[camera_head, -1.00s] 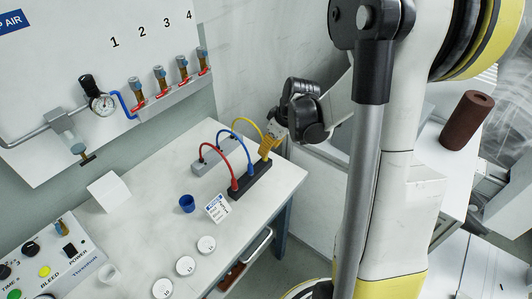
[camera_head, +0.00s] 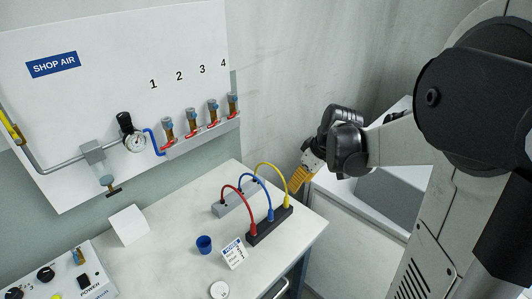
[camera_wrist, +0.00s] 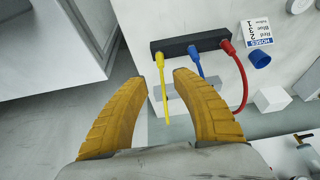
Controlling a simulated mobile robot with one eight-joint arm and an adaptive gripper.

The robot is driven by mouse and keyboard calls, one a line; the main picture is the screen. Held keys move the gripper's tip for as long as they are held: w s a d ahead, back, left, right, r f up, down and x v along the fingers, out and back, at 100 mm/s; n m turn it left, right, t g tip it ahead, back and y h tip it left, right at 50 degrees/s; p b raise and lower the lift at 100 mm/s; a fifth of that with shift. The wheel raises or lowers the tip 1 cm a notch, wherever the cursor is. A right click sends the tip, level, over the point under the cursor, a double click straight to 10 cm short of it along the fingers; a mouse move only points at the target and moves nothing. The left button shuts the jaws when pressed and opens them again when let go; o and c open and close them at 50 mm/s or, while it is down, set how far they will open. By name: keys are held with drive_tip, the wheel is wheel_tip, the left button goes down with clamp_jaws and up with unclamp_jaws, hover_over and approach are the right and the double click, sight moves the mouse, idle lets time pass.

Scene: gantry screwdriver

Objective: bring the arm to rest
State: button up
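My gripper (camera_head: 296,179) has yellow ridged fingers and hangs at the right edge of the workbench, by the yellow hose's end. In the wrist view my gripper (camera_wrist: 168,80) has its two fingers spread apart, with nothing held between them. The yellow hose (camera_wrist: 163,90) shows in the gap but lies beyond the fingers, running from the black block (camera_wrist: 178,46). Red (camera_head: 234,188), blue (camera_head: 262,183) and yellow hoses (camera_head: 270,165) arch between the grey block (camera_head: 224,207) and the black block (camera_head: 262,233) in the head view.
A blue cup (camera_head: 204,244), a small label card (camera_head: 233,253) and a white cube (camera_head: 129,225) stand on the workbench (camera_head: 177,233). The Shop Air panel (camera_head: 90,110) with gauge and valves is behind. A control box (camera_head: 60,280) sits at lower left.

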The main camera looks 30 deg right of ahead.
drive_tip(key=s+a+r+m+t, duration=0.1)
drive_tip(key=s+a+r+m, duration=0.1)
drive_tip(key=s+a, duration=0.5)
drive_tip(key=s+a+r+m+t+h, duration=0.1)
drive_tip(key=s+a+r, duration=0.4)
drive_tip(key=a, duration=0.5)
drive_tip(key=shift+s+m+t, duration=0.5)
drive_tip(key=shift+s, duration=0.35)
drive_tip(key=shift+r, duration=0.1)
